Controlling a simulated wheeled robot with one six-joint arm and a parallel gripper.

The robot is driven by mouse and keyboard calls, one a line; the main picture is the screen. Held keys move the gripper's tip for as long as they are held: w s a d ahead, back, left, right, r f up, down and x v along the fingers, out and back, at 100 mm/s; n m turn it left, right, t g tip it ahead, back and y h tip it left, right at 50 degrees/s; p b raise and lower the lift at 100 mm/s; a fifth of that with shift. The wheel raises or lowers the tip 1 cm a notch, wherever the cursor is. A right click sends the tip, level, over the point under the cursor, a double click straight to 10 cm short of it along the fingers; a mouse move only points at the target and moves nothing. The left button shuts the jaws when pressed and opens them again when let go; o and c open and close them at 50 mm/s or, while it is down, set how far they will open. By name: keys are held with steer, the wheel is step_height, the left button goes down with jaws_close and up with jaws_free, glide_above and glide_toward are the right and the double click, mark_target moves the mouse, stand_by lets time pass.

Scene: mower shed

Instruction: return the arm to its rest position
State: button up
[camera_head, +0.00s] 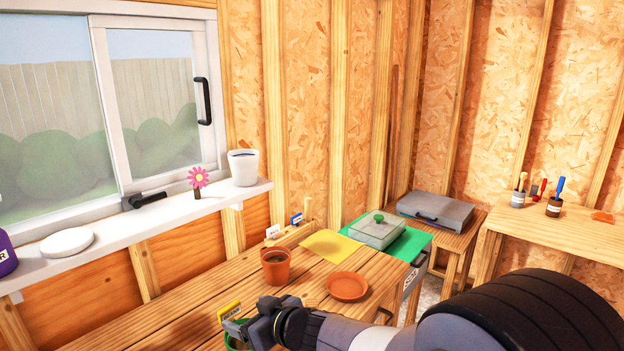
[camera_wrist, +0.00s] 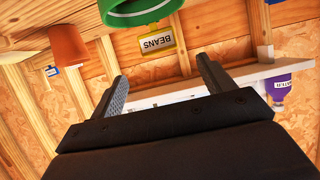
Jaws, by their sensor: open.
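My arm reaches in from the lower right in the head view. The gripper covers part of the pot. In the wrist view, my gripper (camera_wrist: 163,72) shows two parted fingers with nothing between them. The green pot (camera_wrist: 135,12) and its label (camera_wrist: 157,43) appear beyond the fingertips, apart from them.
A terracotta pot (camera_head: 275,268) and terracotta saucer (camera_head: 347,287) stand on the bench near my forearm. A yellow sheet (camera_head: 331,246) lies behind them. A clear-lidded box (camera_head: 377,231) sits on a green surface. The windowsill (camera_head: 120,229) holds a purple bottle (camera_head: 6,254).

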mark_target(231, 308)
steer(key=x, duration=0.6)
steer(key=shift+s+b, duration=0.1)
steer(key=shift+b, duration=0.3)
steer(key=shift+r, duration=0.25)
steer(key=shift+d+f, duration=0.1)
